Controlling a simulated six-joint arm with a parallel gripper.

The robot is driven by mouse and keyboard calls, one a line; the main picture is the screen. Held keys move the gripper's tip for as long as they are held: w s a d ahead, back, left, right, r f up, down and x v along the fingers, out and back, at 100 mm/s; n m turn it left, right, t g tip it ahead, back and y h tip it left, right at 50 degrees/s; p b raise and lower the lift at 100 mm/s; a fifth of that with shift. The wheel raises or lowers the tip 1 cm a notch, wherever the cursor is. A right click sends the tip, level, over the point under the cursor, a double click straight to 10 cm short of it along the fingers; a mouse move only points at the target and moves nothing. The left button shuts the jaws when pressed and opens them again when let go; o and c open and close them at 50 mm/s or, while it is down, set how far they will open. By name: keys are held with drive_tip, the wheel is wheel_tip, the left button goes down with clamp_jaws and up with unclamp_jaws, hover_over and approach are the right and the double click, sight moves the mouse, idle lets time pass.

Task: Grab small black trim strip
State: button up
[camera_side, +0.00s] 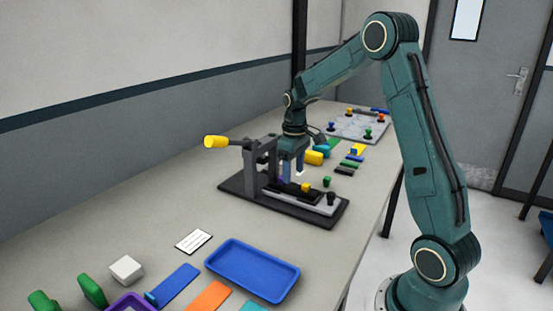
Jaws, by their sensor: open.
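Several short strips lie on the table to the right of the fixture; a small dark one, which looks like the black trim strip (344,170), is nearest the front, with green and yellow pieces behind it. My gripper (291,174) points down over the black fixture base, left of the strips and apart from them. Its jaws are open. The fixture parts partly hide the fingertips, and I cannot tell whether anything stands between them.
The fixture (235,187) has a grey upright and a yellow-ended lever (216,142). A grey board (345,125) with coloured knobs lies at the back. A blue tray (253,268), a white card (194,241) and coloured pieces lie in front. The table's left side is clear.

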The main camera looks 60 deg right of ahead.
sight(293, 186)
drive_tip(key=shift+f, duration=2.25)
drive_tip(key=c, duration=1.1)
drive_tip(key=shift+r, duration=0.15)
wheel_tip(293, 186, up, 18)
